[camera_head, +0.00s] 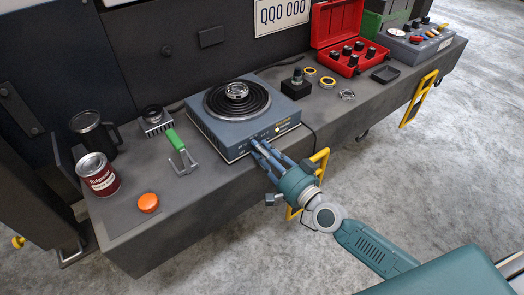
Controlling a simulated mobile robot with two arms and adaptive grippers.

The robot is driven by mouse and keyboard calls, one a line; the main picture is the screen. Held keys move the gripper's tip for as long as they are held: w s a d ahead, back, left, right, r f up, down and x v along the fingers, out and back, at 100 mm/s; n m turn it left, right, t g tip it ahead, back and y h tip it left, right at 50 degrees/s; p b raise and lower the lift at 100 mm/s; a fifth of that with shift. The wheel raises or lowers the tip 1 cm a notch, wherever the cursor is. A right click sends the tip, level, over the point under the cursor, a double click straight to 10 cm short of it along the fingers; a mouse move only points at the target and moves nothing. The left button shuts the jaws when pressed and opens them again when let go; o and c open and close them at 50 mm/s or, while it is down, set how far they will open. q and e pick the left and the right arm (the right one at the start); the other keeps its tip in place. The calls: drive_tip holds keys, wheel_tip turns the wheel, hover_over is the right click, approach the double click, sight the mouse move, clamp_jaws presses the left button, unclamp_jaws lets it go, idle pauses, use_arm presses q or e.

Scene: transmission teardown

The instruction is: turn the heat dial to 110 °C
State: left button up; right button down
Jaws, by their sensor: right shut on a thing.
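A blue-grey heater (207,128) with a round black coil plate stands on the bench. A silver ring-shaped part (237,91) rests on the middle of the plate. My right gripper (259,146) reaches in from the lower right and is shut at the heater's front face. The heat dial is hidden between its fingers, so its setting cannot be read. A small display or label (284,126) shows on the front, to the right of the fingers. My left gripper is out of view.
A green-handled puller (177,143), an orange cap (148,202), a red can (98,174) and a black mug (94,133) lie left of the heater. A black block (296,87), rings (327,82) and an open red case (340,58) are right. Yellow handles (319,160) stick out from the bench front.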

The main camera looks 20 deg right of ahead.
drive_tip(key=m, duration=0.2)
drive_tip(key=shift+f+m, duration=0.1)
drive_tip(key=shift+m, duration=0.3)
drive_tip(key=m+b, duration=0.1)
drive_tip(key=m, duration=0.2)
drive_tip(key=shift+m, duration=0.3)
drive_tip(key=m, duration=0.3)
drive_tip(key=shift+m, duration=0.3)
drive_tip(key=m, duration=0.2)
drive_tip(key=shift+m, duration=0.4)
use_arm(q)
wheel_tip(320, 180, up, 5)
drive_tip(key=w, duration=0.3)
use_arm(e)
drive_tip(key=shift+m, duration=1.4)
drive_tip(key=m+p, duration=0.1)
drive_tip(key=m, duration=0.3)
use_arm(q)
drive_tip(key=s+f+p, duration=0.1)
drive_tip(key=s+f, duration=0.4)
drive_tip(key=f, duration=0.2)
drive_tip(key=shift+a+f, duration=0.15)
use_arm(e)
drive_tip(key=shift+m, duration=1.9)
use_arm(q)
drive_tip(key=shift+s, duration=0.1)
